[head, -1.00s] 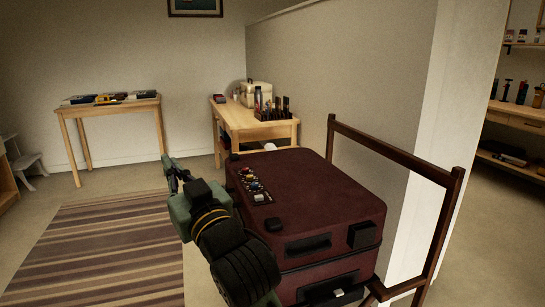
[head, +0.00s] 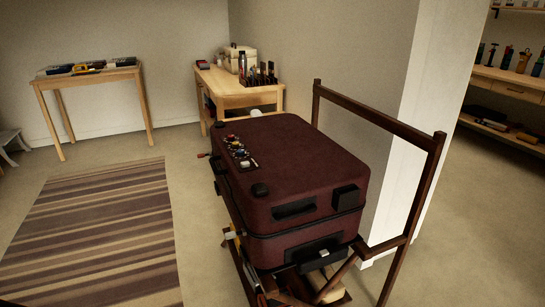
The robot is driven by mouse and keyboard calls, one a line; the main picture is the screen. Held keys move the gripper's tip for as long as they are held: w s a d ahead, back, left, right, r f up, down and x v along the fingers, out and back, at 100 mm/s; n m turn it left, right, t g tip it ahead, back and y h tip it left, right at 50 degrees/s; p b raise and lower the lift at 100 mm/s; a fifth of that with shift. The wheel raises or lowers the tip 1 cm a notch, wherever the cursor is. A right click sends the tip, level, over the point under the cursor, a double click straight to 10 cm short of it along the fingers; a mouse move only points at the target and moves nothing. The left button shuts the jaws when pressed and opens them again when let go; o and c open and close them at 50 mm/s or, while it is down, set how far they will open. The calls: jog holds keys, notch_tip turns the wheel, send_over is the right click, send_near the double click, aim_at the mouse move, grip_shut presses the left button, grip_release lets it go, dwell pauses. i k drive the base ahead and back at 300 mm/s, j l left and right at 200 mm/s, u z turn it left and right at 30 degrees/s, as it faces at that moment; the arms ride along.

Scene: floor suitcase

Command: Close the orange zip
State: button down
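A dark red suitcase (head: 300,155) lies flat on a dark wooden rack (head: 436,165), with its lid down. A dark seam runs round its side between lid and base. A small yellow-orange and white piece (head: 231,234) shows low beside its left side; I cannot tell whether it is a zip pull. A small reddish piece (head: 203,155) sticks out near the far left corner. No zip is clearly recognisable as orange, and the far and right sides are hidden. My gripper is not in view.
A striped rug (head: 95,230) covers the floor left of the suitcase, with nothing standing on it. A wooden desk (head: 235,90) stands behind the suitcase, and a wooden table (head: 87,80) at back left. A wall (head: 340,50) runs close along the right side.

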aim_at(201, 155)
jog(key=i+j, duration=0.35)
jog(key=i+j+u, duration=0.15)
jog(key=i+j, duration=0.25)
jog(key=i, duration=0.15)
